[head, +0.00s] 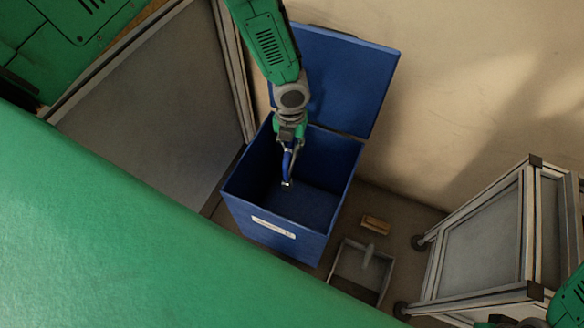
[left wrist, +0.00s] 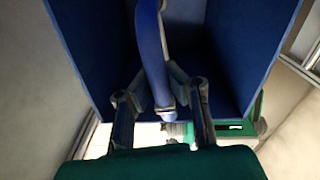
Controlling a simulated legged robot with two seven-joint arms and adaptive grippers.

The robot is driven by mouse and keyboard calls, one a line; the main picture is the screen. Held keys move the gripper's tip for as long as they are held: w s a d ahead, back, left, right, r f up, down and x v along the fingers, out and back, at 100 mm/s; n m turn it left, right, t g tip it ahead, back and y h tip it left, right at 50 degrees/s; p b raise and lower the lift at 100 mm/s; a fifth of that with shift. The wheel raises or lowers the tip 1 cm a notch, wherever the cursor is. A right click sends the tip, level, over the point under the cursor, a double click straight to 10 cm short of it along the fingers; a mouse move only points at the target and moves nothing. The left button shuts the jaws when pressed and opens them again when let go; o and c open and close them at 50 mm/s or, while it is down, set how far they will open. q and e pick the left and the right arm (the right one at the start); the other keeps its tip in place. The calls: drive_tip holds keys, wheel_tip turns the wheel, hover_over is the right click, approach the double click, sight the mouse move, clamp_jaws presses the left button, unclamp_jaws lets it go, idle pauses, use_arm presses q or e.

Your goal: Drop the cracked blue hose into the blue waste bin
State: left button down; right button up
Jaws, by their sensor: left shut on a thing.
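The blue waste bin (head: 275,236) stands on the floor with its lid (head: 345,80) open against the wall. My left gripper (head: 290,146) is over the bin's mouth, pointing down. It is shut on the blue hose (head: 287,163), which hangs down with a metal end fitting at the bottom. In the left wrist view the hose (left wrist: 152,50) runs between the fingers of the left gripper (left wrist: 160,85), with the bin's blue walls (left wrist: 240,50) around it. No crack can be made out on the hose. My right gripper is out of view.
A grey panel (head: 150,100) in a metal frame stands left of the bin. A dustpan (head: 362,272) and a wooden-backed brush (head: 376,225) lie on the floor to its right. A wheeled metal-framed cart (head: 485,235) stands further right. The beige wall is behind.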

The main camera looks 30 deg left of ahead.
use_arm(q)
drive_tip(key=c, duration=1.6)
unclamp_jaws()
drive_tip(key=shift+r, duration=0.2)
wheel_tip(320, 180, up, 12)
drive_tip(key=shift+f, duration=0.2)
